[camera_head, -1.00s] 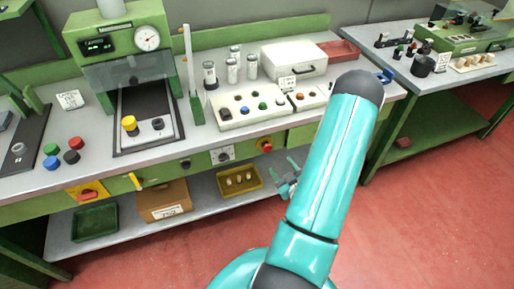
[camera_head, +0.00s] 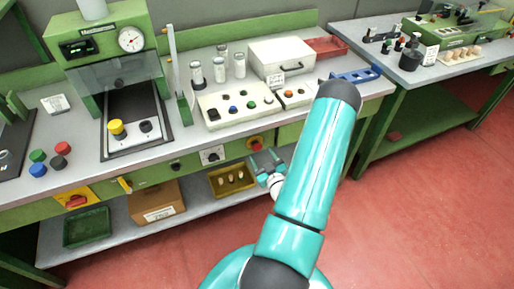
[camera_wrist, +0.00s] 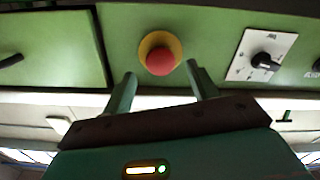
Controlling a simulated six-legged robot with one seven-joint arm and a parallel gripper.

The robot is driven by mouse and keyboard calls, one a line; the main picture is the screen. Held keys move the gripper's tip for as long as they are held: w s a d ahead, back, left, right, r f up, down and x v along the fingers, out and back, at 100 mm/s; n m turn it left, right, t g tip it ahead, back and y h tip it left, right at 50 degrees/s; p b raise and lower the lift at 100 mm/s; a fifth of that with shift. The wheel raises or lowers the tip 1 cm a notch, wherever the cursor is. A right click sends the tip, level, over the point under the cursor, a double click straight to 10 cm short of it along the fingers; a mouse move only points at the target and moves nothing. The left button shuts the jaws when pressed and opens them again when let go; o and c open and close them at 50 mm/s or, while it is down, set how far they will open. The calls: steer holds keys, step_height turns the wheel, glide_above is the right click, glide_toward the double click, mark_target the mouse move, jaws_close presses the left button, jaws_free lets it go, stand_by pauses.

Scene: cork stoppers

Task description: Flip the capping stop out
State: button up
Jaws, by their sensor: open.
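A round red mushroom button (camera_head: 255,144) on a yellow collar sits on the green front rail of the bench; no label on it can be read. It also shows in the wrist view (camera_wrist: 161,61), near the top middle. My gripper (camera_head: 264,160) is open and empty just in front of and slightly below the button in the head view. In the wrist view my gripper (camera_wrist: 161,82) has its two fingers apart, one on either side of the button's line. The fingers do not visibly touch it, and the remaining gap in depth is hard to tell.
A black rotary switch on a white plate (camera_head: 212,156) is beside the button, and a red handle on a yellow plate (camera_head: 76,200) is further left. Below, the shelf holds a yellow tray (camera_head: 214,182) and a cardboard box (camera_head: 168,190). The bench top carries a control box (camera_head: 215,121).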

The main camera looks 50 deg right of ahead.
steer(key=x, duration=0.5)
steer(key=shift+c, duration=0.5)
jaws_close()
steer(key=shift+s+a, duration=0.4)
steer(key=shift+s, duration=0.2)
steer(key=shift+o, duration=0.5)
jaws_free()
steer(key=shift+s+a, duration=0.1)
glide_toward(258, 149)
steer(key=v, duration=0.4)
steer(key=shift+s+a, duration=0.2)
steer(key=shift+s, duration=0.1)
